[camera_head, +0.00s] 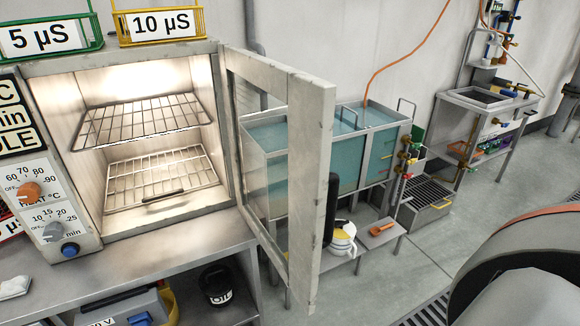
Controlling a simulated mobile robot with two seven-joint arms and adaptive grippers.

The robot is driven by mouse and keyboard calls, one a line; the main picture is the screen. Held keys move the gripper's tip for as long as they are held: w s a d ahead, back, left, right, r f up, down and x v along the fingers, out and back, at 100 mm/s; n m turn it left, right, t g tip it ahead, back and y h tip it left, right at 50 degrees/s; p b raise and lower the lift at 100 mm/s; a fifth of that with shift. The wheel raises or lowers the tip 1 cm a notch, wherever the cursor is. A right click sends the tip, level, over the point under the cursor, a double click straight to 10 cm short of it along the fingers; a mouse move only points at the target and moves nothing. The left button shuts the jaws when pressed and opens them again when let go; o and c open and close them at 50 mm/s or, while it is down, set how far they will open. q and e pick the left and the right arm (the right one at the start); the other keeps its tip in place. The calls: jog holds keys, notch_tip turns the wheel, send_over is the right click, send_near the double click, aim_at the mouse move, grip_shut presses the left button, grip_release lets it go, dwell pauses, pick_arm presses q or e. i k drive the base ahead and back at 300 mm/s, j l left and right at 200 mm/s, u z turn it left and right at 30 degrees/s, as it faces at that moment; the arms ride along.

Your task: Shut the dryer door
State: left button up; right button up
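The dryer (165,217) stands on a grey bench at the left, its lit chamber open to view. Two wire racks, an upper one (140,122) and a lower one (160,180), are inside and look bare. The dryer door (312,190), a pale worn frame with a clear pane, stands wide open, swung out from the chamber's right side. A black upright bar (329,220), seemingly its handle, shows at the door's outer side. Neither of my grippers is in view.
Green (50,35) and yellow (160,22) labelled baskets sit on top of the dryer. Behind the door are water tanks (375,130) and a white-and-yellow object (342,240). A large dark rounded body (530,265) fills the lower right. Floor (385,275) shows between.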

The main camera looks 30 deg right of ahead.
aim_at(310, 100)
jog(key=l, duration=0.45)
jog(key=k+l+u, duration=0.15)
jog(key=l, duration=0.75)
jog(key=k+l+u, duration=0.1)
jog(key=l, duration=0.35)
jog(key=k, duration=0.05)
